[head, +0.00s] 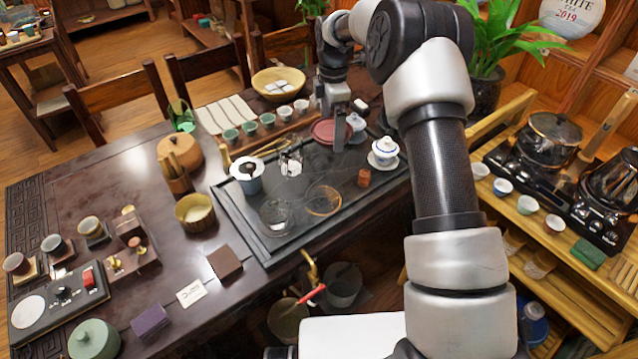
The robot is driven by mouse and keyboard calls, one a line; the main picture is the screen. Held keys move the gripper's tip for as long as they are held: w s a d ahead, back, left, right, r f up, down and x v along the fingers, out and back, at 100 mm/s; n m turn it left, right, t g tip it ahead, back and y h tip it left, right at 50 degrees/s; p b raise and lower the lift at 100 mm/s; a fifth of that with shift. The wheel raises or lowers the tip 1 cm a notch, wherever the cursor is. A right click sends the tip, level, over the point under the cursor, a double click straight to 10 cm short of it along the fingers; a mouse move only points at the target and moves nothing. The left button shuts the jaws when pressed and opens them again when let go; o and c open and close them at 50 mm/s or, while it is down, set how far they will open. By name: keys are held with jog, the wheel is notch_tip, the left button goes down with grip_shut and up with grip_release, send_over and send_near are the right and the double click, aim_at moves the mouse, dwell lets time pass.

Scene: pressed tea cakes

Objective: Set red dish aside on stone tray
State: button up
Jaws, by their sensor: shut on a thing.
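The red dish (321,131) is near the far edge of the dark stone tray (240,221) in the head view. My gripper (339,136) reaches down at the dish's right side and is shut on it. A finger hides part of the dish. I cannot tell whether the dish touches the tray or hangs just above it. The tray is wide and dark, with a raised rim, and lies on the wooden tea table.
A white lidded cup (384,150) stands close right of my gripper. A glass pitcher (291,160), a strainer pot (247,178), a glass bowl (277,216), an amber-rimmed dish (323,200) and a brown figurine (363,178) stand on the tray. Small cups line its far side.

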jog(key=shift+w+d+b, duration=0.15)
jog(key=shift+w+d, duration=0.05)
jog(key=shift+w, duration=0.25)
jog(key=shift+w+d+b, duration=0.15)
jog(key=shift+w+d, duration=0.05)
jog(key=shift+w, duration=0.25)
jog(key=shift+w+d, duration=0.1)
notch_tip(320, 180, down, 10)
jog(key=shift+r+b, duration=0.2)
jog(key=shift+b, duration=0.35)
jog(key=shift+f, duration=0.2)
jog(key=o, duration=1.2)
jog(key=shift+c, duration=0.2)
